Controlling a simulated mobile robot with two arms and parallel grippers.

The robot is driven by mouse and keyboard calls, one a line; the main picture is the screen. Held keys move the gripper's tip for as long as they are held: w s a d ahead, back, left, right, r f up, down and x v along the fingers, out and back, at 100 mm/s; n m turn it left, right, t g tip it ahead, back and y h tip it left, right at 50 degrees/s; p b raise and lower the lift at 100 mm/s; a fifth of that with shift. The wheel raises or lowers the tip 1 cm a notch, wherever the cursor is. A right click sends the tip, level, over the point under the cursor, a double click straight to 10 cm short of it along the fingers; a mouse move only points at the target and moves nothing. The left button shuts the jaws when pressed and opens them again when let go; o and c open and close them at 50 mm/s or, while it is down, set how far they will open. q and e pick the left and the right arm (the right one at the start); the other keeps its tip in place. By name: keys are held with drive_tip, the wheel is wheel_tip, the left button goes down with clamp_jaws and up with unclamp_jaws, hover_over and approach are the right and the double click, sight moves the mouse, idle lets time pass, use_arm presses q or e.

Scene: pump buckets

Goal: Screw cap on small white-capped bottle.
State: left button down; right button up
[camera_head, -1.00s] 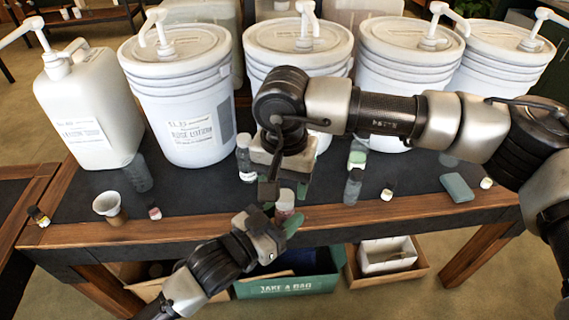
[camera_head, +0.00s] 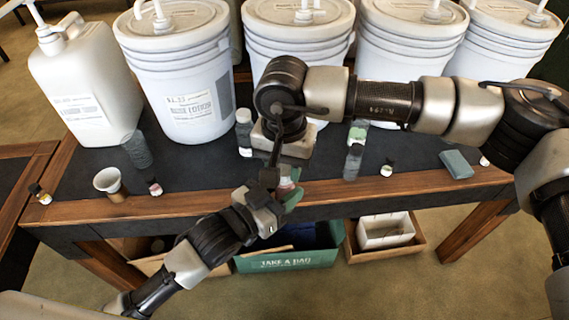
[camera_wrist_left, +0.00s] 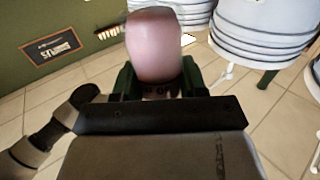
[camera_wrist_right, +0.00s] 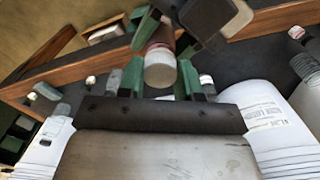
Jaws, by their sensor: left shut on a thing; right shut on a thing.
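A small bottle with pinkish-red contents (camera_head: 286,184) is held above the front edge of the table. My left gripper (camera_head: 283,192) is shut on its body, and the pinkish body fills the space between the green fingers in the left wrist view (camera_wrist_left: 153,48). My right gripper (camera_wrist_right: 160,80) points down from above and is shut on the white cap (camera_wrist_right: 160,70). The cap lines up with the end of the bottle in the right wrist view. The head view mostly hides the cap behind my right gripper, and I cannot tell how far it is threaded.
Large white pump buckets (camera_head: 185,85) and a white jug (camera_head: 85,95) stand at the back of the dark table (camera_head: 215,170). A paper cup (camera_head: 110,184), small bottles and a grey-green block (camera_head: 456,164) lie around. A green box (camera_head: 290,261) and a white bin (camera_head: 384,230) sit below.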

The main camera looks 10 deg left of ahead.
drive_tip(key=m, duration=0.3)
drive_tip(key=shift+m, duration=0.4)
drive_tip(key=m, duration=1.2)
drive_tip(key=shift+m, duration=0.3)
drive_tip(key=m, duration=1)
drive_tip(key=shift+m, duration=0.3)
drive_tip(key=m, duration=0.3)
drive_tip(key=shift+m, duration=0.4)
drive_tip(key=o, duration=1)
